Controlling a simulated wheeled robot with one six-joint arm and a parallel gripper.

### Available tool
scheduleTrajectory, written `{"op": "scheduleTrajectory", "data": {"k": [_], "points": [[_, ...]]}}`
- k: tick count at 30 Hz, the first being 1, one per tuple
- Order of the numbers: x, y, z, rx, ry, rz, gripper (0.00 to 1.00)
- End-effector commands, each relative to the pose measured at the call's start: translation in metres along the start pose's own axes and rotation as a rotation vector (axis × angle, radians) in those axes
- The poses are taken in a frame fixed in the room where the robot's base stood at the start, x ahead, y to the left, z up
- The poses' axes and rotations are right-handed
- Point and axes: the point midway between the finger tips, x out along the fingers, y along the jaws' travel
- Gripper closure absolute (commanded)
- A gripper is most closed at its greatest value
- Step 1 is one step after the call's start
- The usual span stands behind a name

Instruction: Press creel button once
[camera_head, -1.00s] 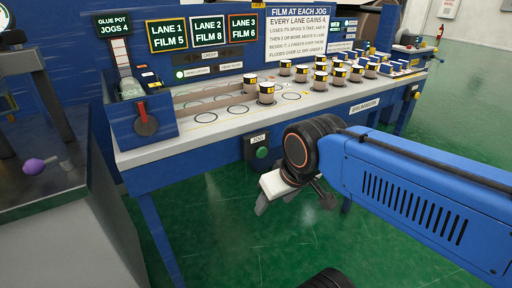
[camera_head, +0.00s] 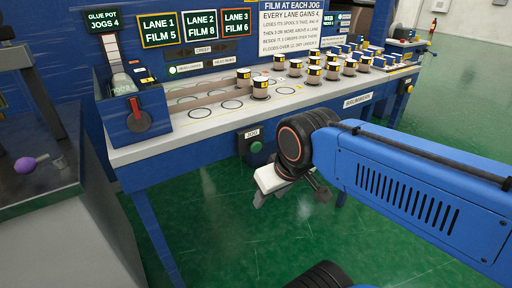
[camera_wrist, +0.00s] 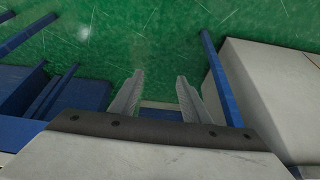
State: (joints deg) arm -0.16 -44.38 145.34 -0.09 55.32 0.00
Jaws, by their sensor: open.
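A green push button (camera_head: 256,147) on a dark box under a plate reading JOG is on the bench front. No label that I can read says creel.
The bench top (camera_head: 190,127) carries several black-and-white wrapped rolls (camera_head: 260,88) and empty ring marks. A blue glue pot box (camera_head: 135,118) with a red knob stands left. A grey counter (camera_head: 60,215) is at far left. Green floor (camera_head: 215,235) is clear.

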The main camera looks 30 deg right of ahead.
Motion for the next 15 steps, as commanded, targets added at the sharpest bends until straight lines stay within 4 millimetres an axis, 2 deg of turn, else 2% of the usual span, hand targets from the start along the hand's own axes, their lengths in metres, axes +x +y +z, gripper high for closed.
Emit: {"op": "scheduleTrajectory", "data": {"k": [1,5,15], "points": [[0.0000,0.0000,0.0000,0.000,0.000,0.000,0.70],[0.0000,0.0000,0.0000,0.000,0.000,0.000,1.00],[0.0000,0.0000,0.0000,0.000,0.000,0.000,1.00]]}}
